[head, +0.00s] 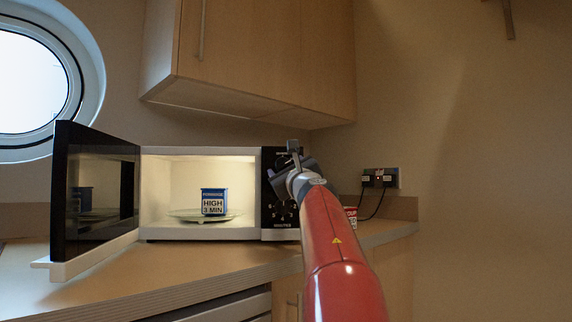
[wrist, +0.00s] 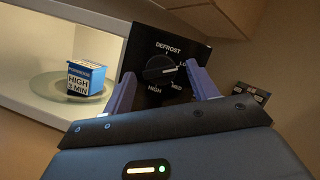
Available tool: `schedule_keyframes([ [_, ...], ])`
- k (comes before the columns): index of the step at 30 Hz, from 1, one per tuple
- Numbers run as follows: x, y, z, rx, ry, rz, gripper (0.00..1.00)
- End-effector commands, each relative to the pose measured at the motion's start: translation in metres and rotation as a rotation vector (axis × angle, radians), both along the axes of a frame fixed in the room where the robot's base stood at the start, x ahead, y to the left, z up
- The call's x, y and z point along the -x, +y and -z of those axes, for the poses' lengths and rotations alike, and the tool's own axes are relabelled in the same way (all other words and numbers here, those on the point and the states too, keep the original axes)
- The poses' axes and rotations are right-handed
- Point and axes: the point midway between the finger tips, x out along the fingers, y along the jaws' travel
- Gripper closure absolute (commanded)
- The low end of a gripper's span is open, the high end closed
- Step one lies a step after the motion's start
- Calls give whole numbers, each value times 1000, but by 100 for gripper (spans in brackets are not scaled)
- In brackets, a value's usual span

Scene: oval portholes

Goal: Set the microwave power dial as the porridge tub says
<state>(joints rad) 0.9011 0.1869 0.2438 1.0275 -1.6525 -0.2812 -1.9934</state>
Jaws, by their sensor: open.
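The blue porridge tub (head: 213,196) stands on the glass turntable inside the open, lit microwave (head: 200,151); its white label reads "HIGH 3 MIN". It also shows in the wrist view (wrist: 85,77). The black power dial (wrist: 159,72) is on the panel right of the cavity. Its labels read DEFROST at the top, LOW at right, partly hidden, MED lower right and HIGH lower left. The white pointer line seems to lie towards LOW. My gripper (wrist: 160,70) is open, its fingers either side of the dial; I cannot tell whether they touch it.
The microwave door (head: 95,192) stands wide open at left. A wooden cupboard (head: 260,60) hangs above. A wall socket with plugs (head: 380,178) is at right, and a red and white cup (head: 351,216) stands partly behind my arm. The counter (head: 180,275) in front is clear.

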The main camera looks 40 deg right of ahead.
Motion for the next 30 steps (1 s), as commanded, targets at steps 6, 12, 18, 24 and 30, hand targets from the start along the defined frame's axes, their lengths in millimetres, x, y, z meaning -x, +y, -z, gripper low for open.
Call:
schedule_keyframes([
  [6, 0, 0, 0, 0, 0, 0, 44],
  [12, 0, 0, 0, 0, -1, 1, 70],
  [18, 0, 0, 0, -1, -1, 0, 86],
  [24, 0, 1, 1, -24, -17, 1, 86],
  [30, -1, 2, 2, -106, -70, -2, 86],
])
